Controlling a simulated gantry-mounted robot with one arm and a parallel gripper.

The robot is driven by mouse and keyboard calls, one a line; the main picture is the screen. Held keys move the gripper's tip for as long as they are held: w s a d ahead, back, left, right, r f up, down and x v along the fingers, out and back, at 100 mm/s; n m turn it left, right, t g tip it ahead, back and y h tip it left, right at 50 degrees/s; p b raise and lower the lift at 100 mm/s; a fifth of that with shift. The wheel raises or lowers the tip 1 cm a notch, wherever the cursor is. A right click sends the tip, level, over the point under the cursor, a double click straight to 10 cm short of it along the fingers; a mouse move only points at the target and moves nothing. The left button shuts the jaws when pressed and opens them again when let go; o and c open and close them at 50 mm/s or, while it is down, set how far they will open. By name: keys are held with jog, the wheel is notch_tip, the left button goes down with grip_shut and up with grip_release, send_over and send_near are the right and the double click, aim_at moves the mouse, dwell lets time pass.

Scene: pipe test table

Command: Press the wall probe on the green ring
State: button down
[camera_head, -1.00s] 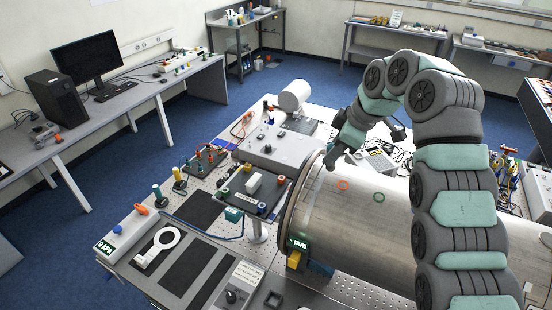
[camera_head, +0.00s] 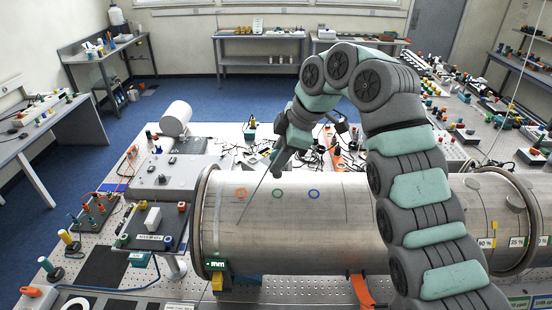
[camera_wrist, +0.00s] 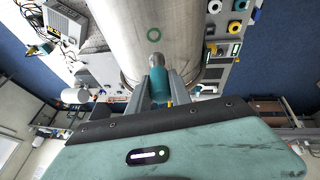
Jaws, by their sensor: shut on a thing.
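The green ring (camera_head: 277,193) is painted on the large grey metal pipe (camera_head: 350,220), between an orange ring (camera_head: 241,192) and a blue ring (camera_head: 314,194). My gripper (camera_head: 284,160) is above the green ring in the head view, over the far upper side of the pipe. In the wrist view, my gripper (camera_wrist: 158,92) is shut on the teal wall probe (camera_wrist: 158,82). Its rounded grey tip (camera_wrist: 155,61) points toward the pipe. The green ring (camera_wrist: 153,34) shows beyond the tip, with a visible gap between them in the picture.
A dark display marked "mm" (camera_head: 216,265) stands by the pipe's left flange (camera_head: 205,220). A grey instrument box (camera_head: 172,177) and a small switch panel (camera_head: 150,228) are left of the pipe. Loose cables and items lie behind it.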

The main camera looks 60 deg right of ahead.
jog(key=shift+f, duration=0.1)
jog(key=shift+w+d+f+b, duration=0.1)
jog(key=shift+d+f+b, duration=0.05)
jog(key=shift+f+b, duration=0.7)
jog(key=shift+w+d+f+b, duration=0.1)
jog(key=shift+d+f+b, duration=0.1)
jog(key=shift+f+b, duration=0.65)
jog(key=shift+w+d+f+b, duration=0.15)
jog(key=shift+f+b, duration=0.45)
jog(key=shift+f, duration=0.45)
jog(key=shift+s+r, duration=0.15)
jog(key=shift+b, duration=0.35)
jog(key=shift+d+f+b, duration=0.15)
jog(key=shift+f+b, duration=0.5)
jog(key=shift+f, duration=0.15)
jog(key=shift+d+f+b, duration=0.15)
jog(key=shift+f+b, duration=0.5)
jog(key=shift+f, duration=0.1)
jog(key=shift+s+a+r+p, duration=0.1)
jog(key=shift+a+r+p, duration=0.2)
jog(key=shift+r, duration=0.7)
jog(key=shift+w+a+r+p, duration=0.1)
jog(key=shift+r+p, duration=0.35)
jog(key=shift+r, duration=0.6)
jog(key=shift+s+a+r+p, duration=0.15)
jog(key=shift+r+p, duration=0.2)
jog(key=shift+r, duration=0.65)
